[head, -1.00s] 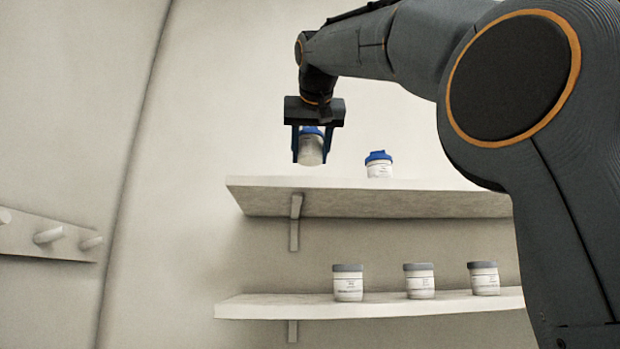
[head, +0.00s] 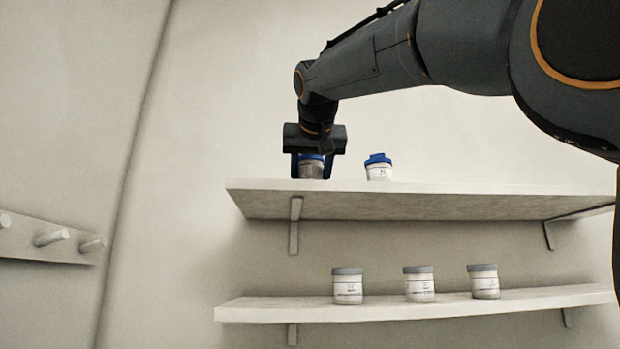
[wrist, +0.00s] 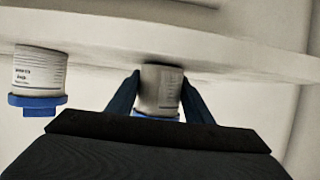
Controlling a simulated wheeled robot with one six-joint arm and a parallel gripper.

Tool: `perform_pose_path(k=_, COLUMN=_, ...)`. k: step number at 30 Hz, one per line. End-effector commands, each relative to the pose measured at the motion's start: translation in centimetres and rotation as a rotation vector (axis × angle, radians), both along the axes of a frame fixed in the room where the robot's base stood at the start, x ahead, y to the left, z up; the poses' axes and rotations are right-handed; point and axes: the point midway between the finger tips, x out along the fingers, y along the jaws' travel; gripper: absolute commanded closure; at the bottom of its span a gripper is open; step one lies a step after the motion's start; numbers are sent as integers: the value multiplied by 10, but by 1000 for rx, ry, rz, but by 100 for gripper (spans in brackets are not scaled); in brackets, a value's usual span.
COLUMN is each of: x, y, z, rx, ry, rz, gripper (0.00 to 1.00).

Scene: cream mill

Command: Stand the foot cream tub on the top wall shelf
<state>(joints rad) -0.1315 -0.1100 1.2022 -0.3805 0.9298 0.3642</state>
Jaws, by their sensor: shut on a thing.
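The tub in my gripper is white with a blue lid (head: 312,168); I take it to be the foot cream tub, though its label is not readable. It is upright over the left part of the top wall shelf (head: 380,203). My gripper (head: 311,170) is shut on it from above, one finger on each side. In the wrist view the tub (wrist: 160,90) sits between the two fingers, close to the shelf (wrist: 100,36). I cannot tell for sure whether its base touches the shelf.
Another blue-lidded tub (head: 379,170) stands on the top shelf to the right of my gripper. Three grey-lidded tubs, one of them at the left (head: 347,287), stand on the lower shelf (head: 270,309). A peg rail (head: 50,240) is on the left wall. The top shelf's right part looks clear.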

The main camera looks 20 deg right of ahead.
Motion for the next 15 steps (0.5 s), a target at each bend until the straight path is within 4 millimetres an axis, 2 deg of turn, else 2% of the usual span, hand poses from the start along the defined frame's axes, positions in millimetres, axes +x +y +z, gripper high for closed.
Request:
perform_pose_path(k=3, x=0, y=0, z=-4, rx=0, ry=-1, rz=0, gripper=85)
perform_pose_path(k=4, x=0, y=0, z=-3, rx=0, ry=0, rz=0, gripper=48)
perform_pose_path(k=6, x=0, y=0, z=-3, rx=0, ry=0, rz=0, gripper=37)
perform_pose_path(k=15, x=0, y=0, z=-2, rx=0, ry=0, rz=0, gripper=35)
